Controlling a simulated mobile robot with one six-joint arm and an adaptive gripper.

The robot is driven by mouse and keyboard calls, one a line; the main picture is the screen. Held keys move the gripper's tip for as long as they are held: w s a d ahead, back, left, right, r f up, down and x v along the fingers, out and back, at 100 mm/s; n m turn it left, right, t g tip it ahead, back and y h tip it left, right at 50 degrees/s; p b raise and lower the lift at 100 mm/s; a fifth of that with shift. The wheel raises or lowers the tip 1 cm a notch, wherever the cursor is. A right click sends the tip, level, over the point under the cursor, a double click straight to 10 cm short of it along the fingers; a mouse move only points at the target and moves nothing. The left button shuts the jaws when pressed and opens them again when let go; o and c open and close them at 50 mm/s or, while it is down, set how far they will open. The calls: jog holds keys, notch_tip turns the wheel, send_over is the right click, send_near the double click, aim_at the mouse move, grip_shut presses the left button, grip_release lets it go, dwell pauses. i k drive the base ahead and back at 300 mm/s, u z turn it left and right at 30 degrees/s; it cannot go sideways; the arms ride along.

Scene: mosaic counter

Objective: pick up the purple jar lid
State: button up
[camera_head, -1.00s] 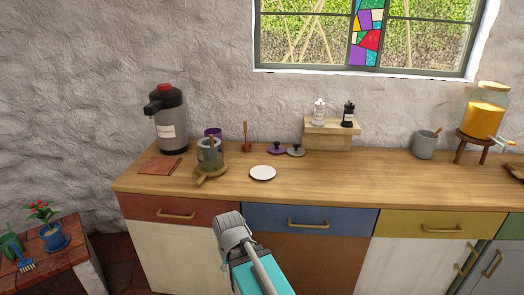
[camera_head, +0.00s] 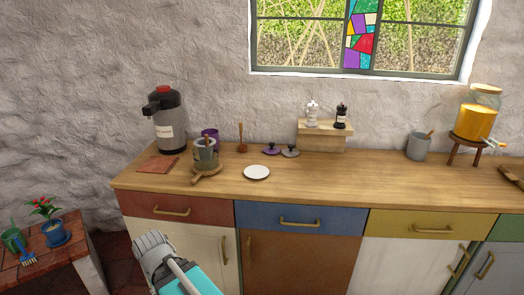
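The purple jar lid (camera_head: 271,150) is a small dark purple disc with a knob on top. It lies on the wooden counter near the wall, right of the wooden honey-dipper-like tool. A similar grey lid (camera_head: 290,152) lies close beside it on the right. My arm shows at the bottom of the view, below the counter top and in front of the cabinet doors, well apart from the lid. My gripper's fingers cannot be made out.
A white plate (camera_head: 257,172) lies in front of the lids. A grey pot (camera_head: 205,150) on a wooden board, a purple jar (camera_head: 210,134) and a flask (camera_head: 167,122) stand to the left. A wooden riser (camera_head: 324,136) with two shakers stands to the right. The counter's front middle is clear.

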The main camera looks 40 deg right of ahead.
aim_at(271, 149)
jog(key=k, duration=1.05)
jog(key=z, duration=1.35)
jog(key=i, duration=1)
